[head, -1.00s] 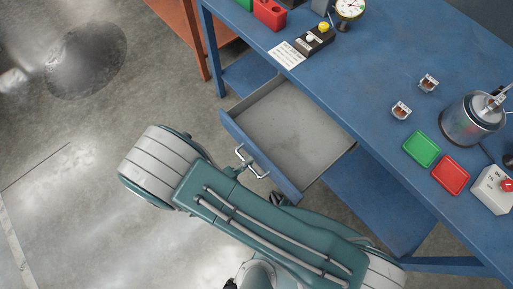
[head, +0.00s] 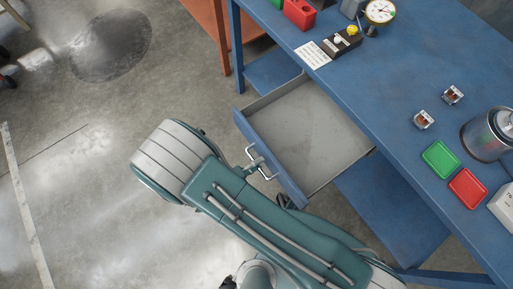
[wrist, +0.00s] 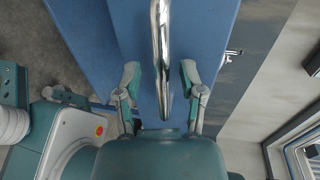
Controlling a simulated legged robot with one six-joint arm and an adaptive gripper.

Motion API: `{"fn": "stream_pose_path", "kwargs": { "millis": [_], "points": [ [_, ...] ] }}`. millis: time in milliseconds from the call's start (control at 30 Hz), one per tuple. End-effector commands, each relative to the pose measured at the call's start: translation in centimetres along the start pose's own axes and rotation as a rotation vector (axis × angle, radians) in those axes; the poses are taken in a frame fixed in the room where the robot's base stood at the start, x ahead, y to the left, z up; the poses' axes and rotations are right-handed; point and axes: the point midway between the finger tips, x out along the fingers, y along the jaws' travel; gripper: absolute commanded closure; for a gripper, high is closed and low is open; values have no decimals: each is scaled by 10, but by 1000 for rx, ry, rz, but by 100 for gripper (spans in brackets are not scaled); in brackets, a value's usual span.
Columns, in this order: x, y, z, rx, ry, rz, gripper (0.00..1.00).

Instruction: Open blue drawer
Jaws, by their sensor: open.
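The blue drawer stands pulled out from under the blue workbench in the head view, its blue front (head: 270,158) facing lower left and its grey inside empty. A chrome handle (head: 260,162) is on that front. My gripper is mostly hidden behind my arm in the head view. In the wrist view my gripper (wrist: 161,82) is open, one finger on each side of a chrome bar handle (wrist: 161,45), with gaps showing on both sides. Blue surfaces lie beyond the handle.
The workbench top (head: 395,100) carries a green tray (head: 440,159), a red tray (head: 467,188), a gauge (head: 380,11) and a button box (head: 342,42). An orange table (head: 212,20) stands at the back. The grey floor to the left is clear nearby.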

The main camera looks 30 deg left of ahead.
Motion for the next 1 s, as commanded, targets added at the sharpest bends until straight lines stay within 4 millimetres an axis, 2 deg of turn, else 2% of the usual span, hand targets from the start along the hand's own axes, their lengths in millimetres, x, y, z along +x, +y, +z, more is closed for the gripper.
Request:
{"fn": "stream_pose_path", "kwargs": {
  "millis": [167,267,700,833,1000],
  "points": [
    [-3,0,2,2,-3,-1,49],
    [-13,0,2,2,-4,-1,49],
    [-99,1,1,1,-5,1,49],
    [-114,1,1,2,-3,1,49],
    [-120,1,0,-1,0,0,49]
  ]
}}
